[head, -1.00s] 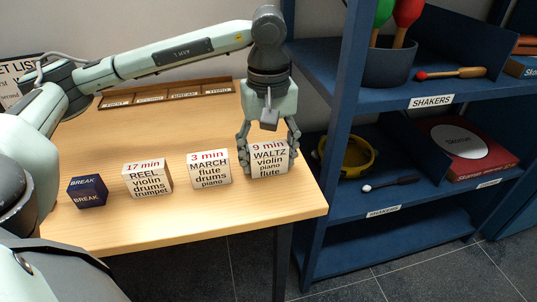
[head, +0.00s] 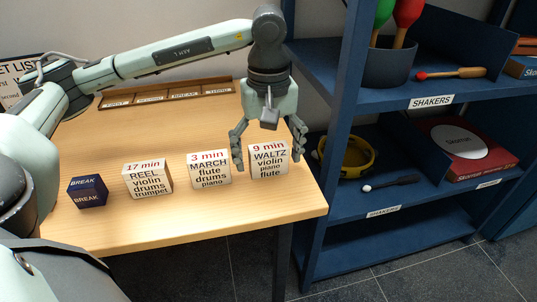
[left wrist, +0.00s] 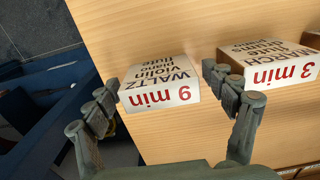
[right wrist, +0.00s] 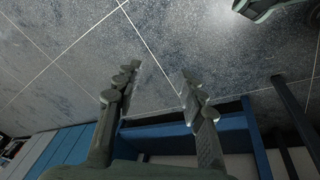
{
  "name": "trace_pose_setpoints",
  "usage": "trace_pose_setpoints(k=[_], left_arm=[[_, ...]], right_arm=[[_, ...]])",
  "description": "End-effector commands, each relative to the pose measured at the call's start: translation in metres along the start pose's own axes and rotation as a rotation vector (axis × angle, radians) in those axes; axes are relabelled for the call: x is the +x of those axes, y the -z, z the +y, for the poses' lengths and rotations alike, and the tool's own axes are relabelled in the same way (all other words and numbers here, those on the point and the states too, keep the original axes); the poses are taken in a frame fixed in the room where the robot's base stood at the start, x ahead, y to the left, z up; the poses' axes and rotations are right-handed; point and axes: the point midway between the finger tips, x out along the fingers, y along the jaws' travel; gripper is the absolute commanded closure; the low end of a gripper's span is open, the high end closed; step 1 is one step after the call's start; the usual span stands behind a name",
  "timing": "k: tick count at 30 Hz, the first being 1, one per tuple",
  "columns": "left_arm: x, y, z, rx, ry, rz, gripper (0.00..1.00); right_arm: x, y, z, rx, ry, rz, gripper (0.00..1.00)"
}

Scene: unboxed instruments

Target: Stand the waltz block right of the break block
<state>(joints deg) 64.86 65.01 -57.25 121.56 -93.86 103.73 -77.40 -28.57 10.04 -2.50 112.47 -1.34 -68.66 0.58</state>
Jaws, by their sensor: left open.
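The waltz block (head: 269,161), white with "9 min" in red, stands upright at the right end of a row near the table's front right edge. The navy break block (head: 87,192) is at the left end, with two other blocks between them. My left gripper (head: 268,156) is open, its fingers spread on either side of the waltz block with a gap. The waltz block also shows between the fingers in the left wrist view (left wrist: 160,84). My right gripper (right wrist: 159,74) is open and empty above the floor in the right wrist view.
The reel block (head: 148,179) and the march block (head: 209,170) stand between break and waltz; march is close to my left finger. A slotted wooden rack (head: 165,95) lies at the table's back. A blue shelf unit (head: 345,100) stands close on the right.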

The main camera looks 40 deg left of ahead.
Motion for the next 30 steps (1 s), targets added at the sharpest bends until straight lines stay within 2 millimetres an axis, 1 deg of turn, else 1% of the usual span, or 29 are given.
trace_pose_setpoints(k=[1, 2, 10, 11, 13, 15, 18, 21, 30], left_arm=[[-0.009, 0.001, 0.002, -0.001, -0.006, 0.003, 0.16], [-0.015, 0.001, 0.002, -0.001, -0.006, 0.003, 0.16], [-0.075, 0.000, 0.002, 0.001, -0.007, 0.002, 0.16], [-0.083, 0.001, 0.001, -0.001, -0.006, 0.004, 0.16], [-0.096, 0.001, 0.001, 0.000, -0.006, 0.004, 0.16], [-0.107, 0.001, 0.001, 0.000, -0.005, 0.004, 0.16], [-0.116, 0.001, 0.001, -0.001, -0.003, 0.003, 0.16], [-0.119, 0.000, 0.000, 0.000, -0.002, 0.001, 0.16], [-0.119, 0.000, 0.000, 0.000, -0.001, 0.000, 0.16]], right_arm=[[0.005, -0.005, 0.000, -0.001, 0.000, -0.015, 0.60], [0.004, -0.006, -0.001, -0.002, 0.001, -0.016, 0.60], [-0.002, 0.002, 0.000, -0.001, -0.001, 0.002, 0.60], [-0.005, 0.003, 0.000, -0.001, -0.001, 0.003, 0.60], [0.005, -0.002, -0.001, 0.000, 0.003, -0.008, 0.60], [0.010, -0.004, -0.003, 0.000, 0.008, -0.013, 0.60], [0.018, -0.007, -0.005, 0.002, 0.013, -0.014, 0.60], [0.023, -0.009, -0.006, 0.003, 0.016, -0.013, 0.60], [0.025, -0.009, -0.006, 0.003, 0.017, -0.013, 0.60]])
